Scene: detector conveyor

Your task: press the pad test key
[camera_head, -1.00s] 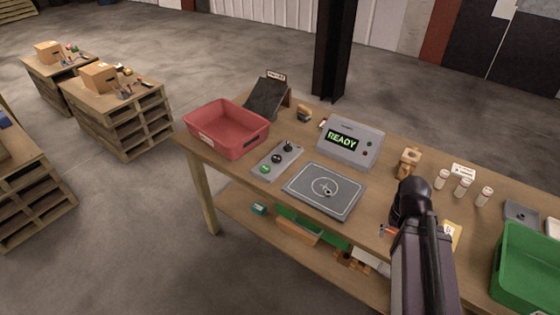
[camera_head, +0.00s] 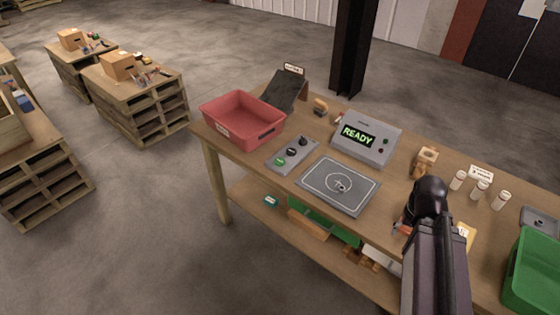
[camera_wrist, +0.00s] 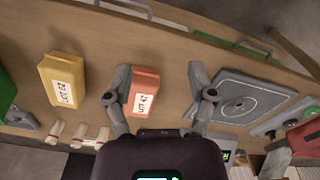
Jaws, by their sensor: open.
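A grey key panel (camera_head: 291,155) lies on the table between the red bin and the flat pad. It carries a green key (camera_head: 279,161) and dark keys or knobs; their labels are too small to read. The grey pad (camera_head: 340,185) has a circle mark. In the wrist view the pad (camera_wrist: 245,98) is right of my gripper, and the panel (camera_wrist: 284,118) is at the far right. My gripper (camera_wrist: 160,72) is open, its fingers apart over the table, with an orange labelled block (camera_wrist: 145,92) seen between them. My arm hides the gripper in the head view.
A console (camera_head: 367,138) reading READY stands behind the pad. A red bin (camera_head: 243,120) is left of the panel, a green bin (camera_head: 533,270) at the right. White vials (camera_head: 479,190) and a yellow labelled block (camera_wrist: 62,80) are nearby.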

